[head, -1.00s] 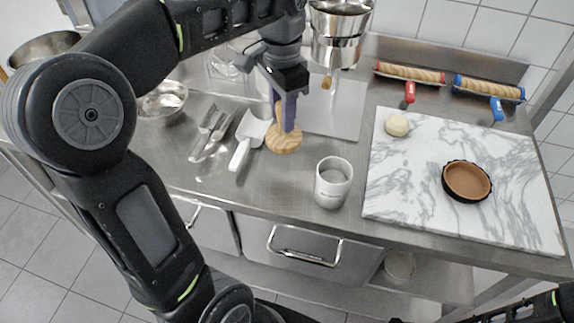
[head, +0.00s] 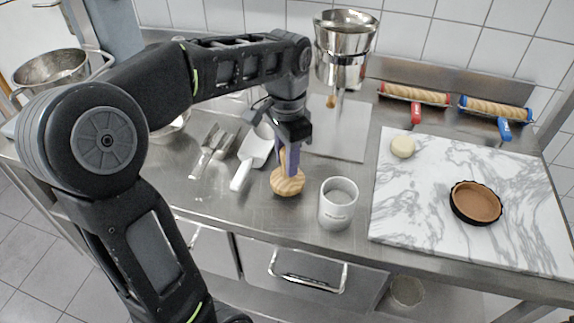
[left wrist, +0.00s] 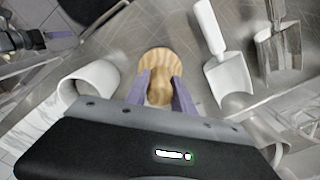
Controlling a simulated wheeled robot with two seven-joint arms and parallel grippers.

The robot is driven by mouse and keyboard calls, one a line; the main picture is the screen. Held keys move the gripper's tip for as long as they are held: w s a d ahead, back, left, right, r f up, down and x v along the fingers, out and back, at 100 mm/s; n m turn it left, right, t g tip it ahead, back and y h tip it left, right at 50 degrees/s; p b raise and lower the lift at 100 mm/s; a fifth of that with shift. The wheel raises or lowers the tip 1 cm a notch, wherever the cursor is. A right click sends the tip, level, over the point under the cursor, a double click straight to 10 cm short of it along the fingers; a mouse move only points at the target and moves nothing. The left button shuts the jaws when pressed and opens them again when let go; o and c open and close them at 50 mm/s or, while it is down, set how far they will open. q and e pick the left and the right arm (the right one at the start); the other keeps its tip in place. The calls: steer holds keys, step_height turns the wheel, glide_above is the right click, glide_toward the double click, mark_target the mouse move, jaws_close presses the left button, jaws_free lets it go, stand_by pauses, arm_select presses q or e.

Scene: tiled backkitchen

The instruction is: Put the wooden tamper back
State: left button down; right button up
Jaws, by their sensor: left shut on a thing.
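The wooden tamper (head: 287,183) is a light, round-based wooden piece at the front of the steel counter, left of the white mug (head: 337,205). My left gripper (head: 290,165) points down and is shut on its upper part. In the left wrist view the tamper (left wrist: 160,62) shows between the two purple fingers, with the white mug (left wrist: 95,76) close to the left. I cannot tell whether its base touches the counter. My right gripper is out of view.
A white-handled scoop (head: 241,176) and metal utensils (head: 205,150) lie left of the tamper. A steel vessel (head: 345,45) stands behind.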

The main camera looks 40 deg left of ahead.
arm_select(q)
steer(key=shift+f, duration=1.2)
steer(key=shift+f, duration=0.1)
steer(key=c, duration=1.1)
jaws_free()
step_height(320, 180, up, 7)
steer(key=shift+f, duration=0.2)
step_height(320, 180, up, 6)
steer(key=p, duration=0.5)
steer(key=shift+f, duration=0.15)
